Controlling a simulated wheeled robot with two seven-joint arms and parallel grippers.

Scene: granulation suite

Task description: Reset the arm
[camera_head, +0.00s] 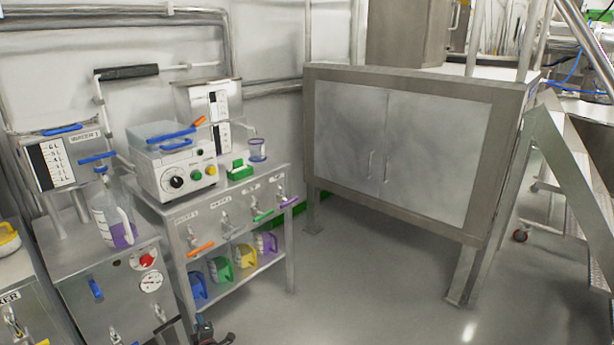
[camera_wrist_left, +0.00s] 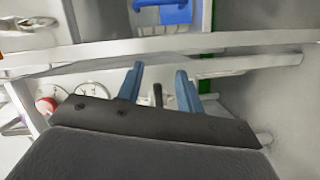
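My left gripper (camera_head: 210,332) shows small and dark at the bottom edge of the head view. It is in front of the steel stand (camera_head: 236,283) with the jugs, low and near its front left leg. In the left wrist view its two blue-grey fingers (camera_wrist_left: 159,72) stand apart with nothing held between them. A blue jug (camera_wrist_left: 176,11) lies beyond the fingertips in that view, apart from them. My right gripper is in neither view. Most of my left arm is cut off by the lower edge of the head view.
A steel cabinet (camera_head: 345,140) with a gauge and valves stands left of the stand. Blue, green, yellow and purple jugs sit on the stand's lower shelf. A large two-door cabinet (camera_head: 430,150) stands behind. Grey floor (camera_head: 370,290) in front is clear. Steps (camera_head: 570,170) rise at right.

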